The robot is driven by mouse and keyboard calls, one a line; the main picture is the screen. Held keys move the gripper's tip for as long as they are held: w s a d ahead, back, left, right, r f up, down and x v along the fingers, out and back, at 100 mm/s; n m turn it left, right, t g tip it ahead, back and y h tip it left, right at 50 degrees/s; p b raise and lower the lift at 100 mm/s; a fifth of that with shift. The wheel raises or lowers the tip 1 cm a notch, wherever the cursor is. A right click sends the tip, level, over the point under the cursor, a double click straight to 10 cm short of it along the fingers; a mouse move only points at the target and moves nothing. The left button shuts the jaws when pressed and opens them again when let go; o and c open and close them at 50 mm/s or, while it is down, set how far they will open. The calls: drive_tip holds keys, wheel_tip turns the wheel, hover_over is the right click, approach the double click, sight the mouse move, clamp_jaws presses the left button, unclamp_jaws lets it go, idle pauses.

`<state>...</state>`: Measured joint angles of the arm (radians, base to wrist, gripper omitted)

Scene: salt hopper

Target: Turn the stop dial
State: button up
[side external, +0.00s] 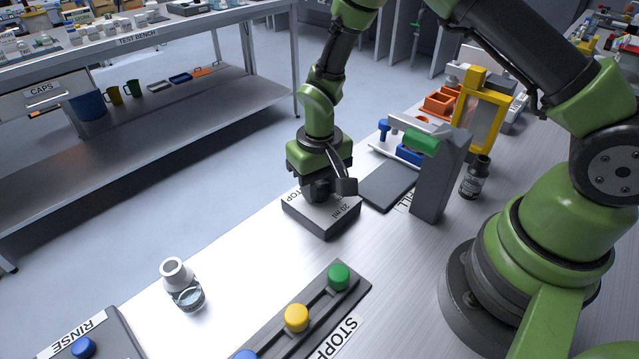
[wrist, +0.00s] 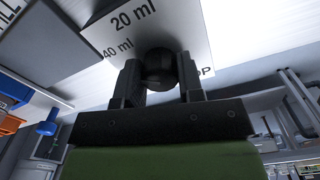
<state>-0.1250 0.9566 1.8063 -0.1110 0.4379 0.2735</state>
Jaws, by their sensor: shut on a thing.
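The stop dial is a round black knob (wrist: 160,68) on a box with a pale top (wrist: 185,25) marked "20 ml" and "40 ml", with part of the word "STOP" showing. The box (side external: 325,222) stands on the bench, seen in the side view. My gripper (wrist: 160,82) points down over the box, with one finger on each side of the knob, shut on it. In the side view my gripper (side external: 325,190) hides most of the dial. Which mark the dial points to cannot be told.
A dark bottle (side external: 475,178) stands behind the post. A clear flask (side external: 182,285) and a rack with coloured stoppers (side external: 297,317) stand nearer on the bench.

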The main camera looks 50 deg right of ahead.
drive_tip(key=o, duration=0.9)
drive_tip(key=shift+r, duration=0.1)
wheel_tip(320, 180, up, 10)
drive_tip(key=shift+f, duration=0.1)
wheel_tip(320, 180, up, 13)
drive_tip(key=t+y, duration=0.1)
drive_tip(key=t, duration=0.2)
hover_over(320, 185)
drive_tip(key=s+d, duration=0.1)
drive_tip(key=s, duration=0.5)
drive_tip(key=s+r+t, duration=0.1)
drive_tip(key=s, duration=0.3)
drive_tip(key=s+r+t, duration=0.1)
drive_tip(key=s+r, duration=0.1)
drive_tip(key=s, duration=0.1)
drive_tip(key=s+r+m+t+y, duration=0.1)
drive_tip(key=s+t, duration=0.1)
drive_tip(key=s, duration=0.2)
drive_tip(key=shift+s+d+r, duration=0.15)
drive_tip(key=shift+s+r, duration=0.15)
drive_tip(key=shift+r, duration=0.1)
